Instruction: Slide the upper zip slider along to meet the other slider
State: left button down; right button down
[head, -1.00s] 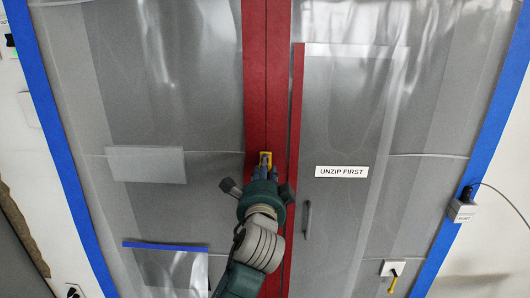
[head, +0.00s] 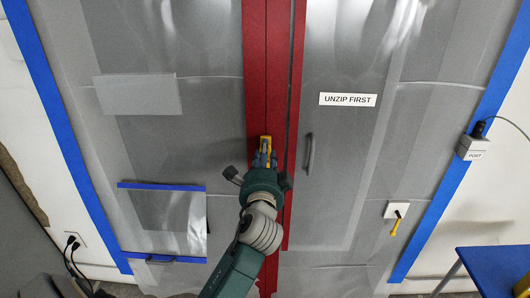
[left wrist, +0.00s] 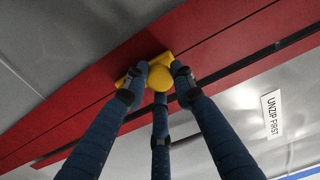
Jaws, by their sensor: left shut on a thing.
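A yellow zip slider (head: 265,140) sits on the zip line in the wide red vertical strip (head: 266,60) of a plastic sheet wall. My left gripper (head: 264,158) is shut on this slider from below. In the left wrist view, the fingers close around the yellow slider (left wrist: 148,78), which rests against the red strip (left wrist: 215,35). Only one slider shows; I see no second slider in either view. The zip below the gripper is partly hidden by my arm. My right gripper is not in view.
A white "UNZIP FIRST" label (head: 348,99) and a grey handle (head: 310,153) are right of the strip. Blue tape (head: 452,200) edges the sheet. A grey box (head: 472,148) hangs at right, and a blue table (head: 495,268) stands lower right.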

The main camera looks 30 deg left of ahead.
pick_arm(q)
jog(key=c, duration=1.4)
grip_release()
jog(key=shift+c, duration=0.2)
jog(key=v, duration=1.2)
jog(key=shift+s, duration=0.1)
